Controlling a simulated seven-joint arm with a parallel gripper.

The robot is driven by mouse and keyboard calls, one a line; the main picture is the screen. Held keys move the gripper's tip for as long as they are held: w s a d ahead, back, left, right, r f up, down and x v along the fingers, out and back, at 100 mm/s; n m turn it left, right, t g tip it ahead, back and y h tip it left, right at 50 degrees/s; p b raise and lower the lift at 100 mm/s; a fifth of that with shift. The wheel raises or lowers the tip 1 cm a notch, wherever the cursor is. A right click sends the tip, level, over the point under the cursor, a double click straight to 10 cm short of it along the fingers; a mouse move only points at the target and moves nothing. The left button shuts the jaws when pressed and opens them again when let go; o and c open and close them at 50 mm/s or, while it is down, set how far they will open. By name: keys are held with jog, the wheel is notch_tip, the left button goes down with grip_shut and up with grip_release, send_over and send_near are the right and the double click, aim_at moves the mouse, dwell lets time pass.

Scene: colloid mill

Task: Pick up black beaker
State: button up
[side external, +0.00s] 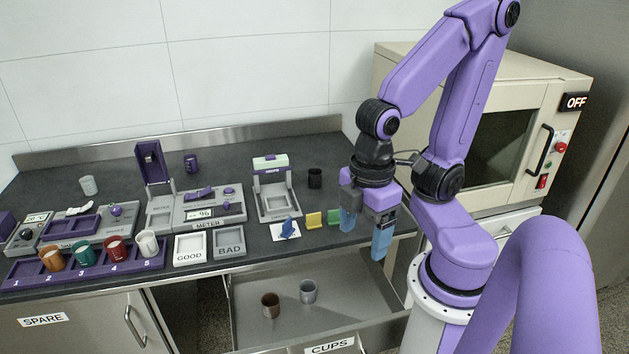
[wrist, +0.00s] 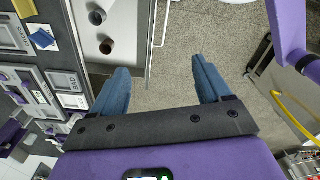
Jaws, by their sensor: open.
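The black beaker (side external: 315,178) stands upright on the dark counter in the side external view, to the right of a small white-and-grey press-like device (side external: 275,188). My gripper (side external: 366,232) hangs over the counter's front edge, right of the beaker and nearer the camera, clearly apart from it. Its two blue fingers are spread wide, with nothing between them. In the wrist view the open fingers (wrist: 159,72) point over the floor. I cannot make out the black beaker in the wrist view.
An open drawer (side external: 238,312) below holds a brown cup (side external: 271,305) and a grey cup (side external: 308,291). Yellow (side external: 314,220) and green (side external: 334,217) blocks sit near the counter edge. A beige oven (side external: 440,85) stands behind my arm. A rack (side external: 20,272) of coloured cups is at left.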

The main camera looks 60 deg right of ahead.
jog(key=shift+o, duration=0.2)
jog(key=w+d+f+n+t+h, duration=0.1)
jog(key=w+d+f+h, duration=0.3)
jog(key=w+d, duration=0.55)
jog(key=w+d+f+n+t+h, duration=0.1)
jog(key=w+d+f+n+h, duration=0.15)
jog(key=w+d+h, duration=0.7)
jog(key=n+t, duration=0.1)
jog(key=n, duration=0.4)
send_near(312, 178)
jog(key=s+v, duration=0.1)
jog(key=v, duration=0.3)
jog(key=shift+w+d+f+t, duration=0.15)
jog(key=shift+w+d+t, duration=0.2)
jog(key=shift+d, duration=0.25)
jog(key=x, duration=1.1)
jog(key=shift+d+f, duration=0.2)
jog(key=shift+d, duration=0.05)
jog(key=shift+x, duration=2.95)
jog(key=shift+s+r, duration=0.1)
jog(key=shift+s, duration=0.05)
jog(key=c, duration=1)
